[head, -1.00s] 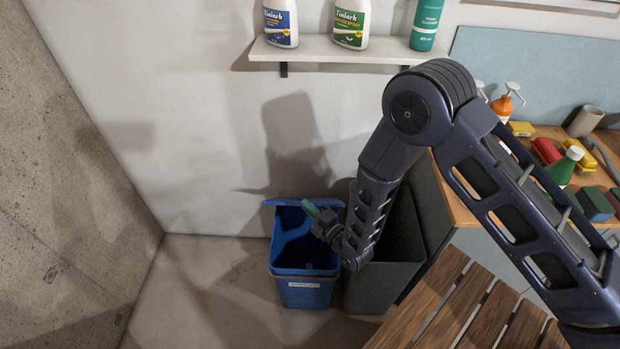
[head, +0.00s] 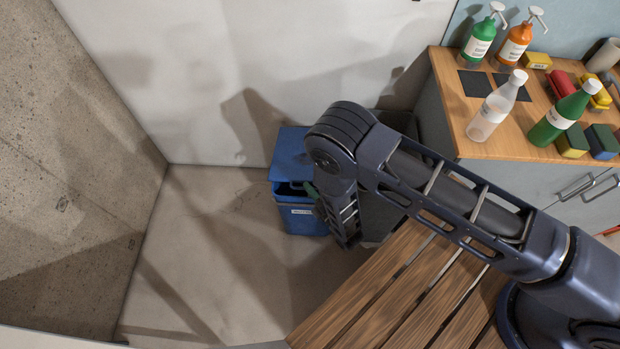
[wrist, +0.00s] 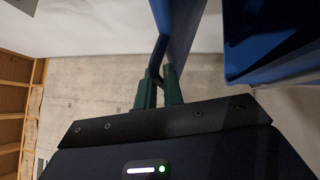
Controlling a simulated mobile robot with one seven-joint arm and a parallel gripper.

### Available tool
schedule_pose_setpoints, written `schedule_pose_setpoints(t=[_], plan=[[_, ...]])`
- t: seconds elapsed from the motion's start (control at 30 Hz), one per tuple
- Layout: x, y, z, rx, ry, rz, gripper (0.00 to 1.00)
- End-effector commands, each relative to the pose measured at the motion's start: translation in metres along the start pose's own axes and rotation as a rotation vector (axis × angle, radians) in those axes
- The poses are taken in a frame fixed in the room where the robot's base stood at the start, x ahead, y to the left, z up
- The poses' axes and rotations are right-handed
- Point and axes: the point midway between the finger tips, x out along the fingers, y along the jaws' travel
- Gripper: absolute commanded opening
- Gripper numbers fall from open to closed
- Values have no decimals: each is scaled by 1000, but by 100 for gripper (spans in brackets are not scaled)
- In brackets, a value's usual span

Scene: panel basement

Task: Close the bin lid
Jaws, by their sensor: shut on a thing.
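The blue bin (head: 303,219) stands on the floor against the wall, with a white label on its front. Its lid (head: 291,153) is partly lowered and tilted, with a dark gap between its front edge and the rim. My gripper (head: 310,189) is at the lid's front edge on the right, mostly hidden by my arm. In the wrist view, the green fingers (wrist: 158,88) are shut on the dark blue handle (wrist: 157,58) of the lid (wrist: 181,28). The bin body also shows at the upper right of the wrist view (wrist: 270,42).
A dark grey bin (head: 381,215) stands directly right of the blue bin, partly behind my arm. A slatted wooden bench (head: 365,300) is in front. A counter (head: 458,135) with bottles and sponges is at the right. The floor (head: 220,240) left of the bin is clear.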

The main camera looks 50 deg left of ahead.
Motion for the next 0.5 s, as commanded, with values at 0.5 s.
schedule_pose_setpoints(t=[0.5], plan=[[-23,-73,-16,-148,2,152,0]])
